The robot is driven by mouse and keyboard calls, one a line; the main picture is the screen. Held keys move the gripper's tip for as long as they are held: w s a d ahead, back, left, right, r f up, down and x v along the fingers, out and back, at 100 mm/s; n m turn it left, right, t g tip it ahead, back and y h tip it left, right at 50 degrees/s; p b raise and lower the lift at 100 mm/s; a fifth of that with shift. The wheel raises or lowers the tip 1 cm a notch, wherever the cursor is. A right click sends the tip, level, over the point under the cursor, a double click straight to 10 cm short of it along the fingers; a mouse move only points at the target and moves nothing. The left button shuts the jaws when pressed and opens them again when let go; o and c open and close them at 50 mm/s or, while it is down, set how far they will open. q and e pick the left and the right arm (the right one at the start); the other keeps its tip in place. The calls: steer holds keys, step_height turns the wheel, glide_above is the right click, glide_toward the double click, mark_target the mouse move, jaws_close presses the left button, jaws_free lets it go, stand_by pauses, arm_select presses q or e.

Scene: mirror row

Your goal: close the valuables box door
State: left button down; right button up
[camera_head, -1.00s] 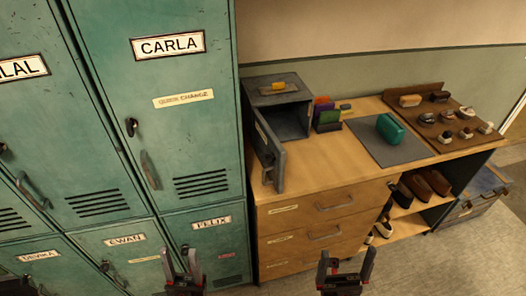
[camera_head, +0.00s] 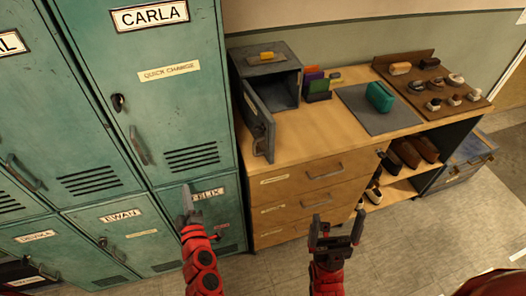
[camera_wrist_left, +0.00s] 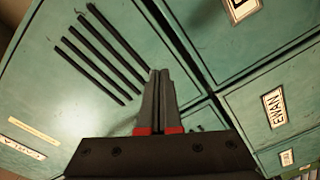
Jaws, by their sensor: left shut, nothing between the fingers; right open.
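The grey metal valuables box (camera_head: 267,78) stands on the left end of the wooden counter. Its door (camera_head: 258,119) is hinged at the box's left front and stands wide open toward the front, so the dark inside shows. A handle is on the door's free end. My left gripper (camera_head: 187,196) is shut and empty, in front of the teal lockers near the FELIX label, left of and lower than the door. In the left wrist view the shut fingers (camera_wrist_left: 158,90) point at a teal locker face. My right gripper (camera_head: 335,228) is open and empty in front of the drawers.
Teal lockers (camera_head: 150,110) rise directly left of the counter (camera_head: 330,130). A card holder (camera_head: 318,90), a green case (camera_head: 380,96) on a grey mat and a board of small items (camera_head: 435,85) stand right of the box. Shoes (camera_head: 410,152) fill shelves below. The floor at front right is clear.

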arm_select(q)
steer(key=w+d+h, duration=0.1)
steer(key=d+h, duration=0.5)
steer(key=d, duration=0.2)
steer(key=m+h+p, duration=0.1)
steer(key=h+p, duration=0.3)
steer(key=h, duration=0.2)
glide_toward(268, 143)
steer(key=w+a, duration=0.2)
steer(key=w, duration=0.2)
steer(key=shift+g, duration=0.3)
steer(key=d, duration=0.2)
steer(key=w+d, duration=0.1)
steer(key=d, duration=0.1)
steer(key=shift+w+d+r+p, duration=0.1)
steer(key=shift+w+r+p, duration=0.05)
steer(key=shift+r+p, duration=0.15)
steer(key=shift+f, duration=0.1)
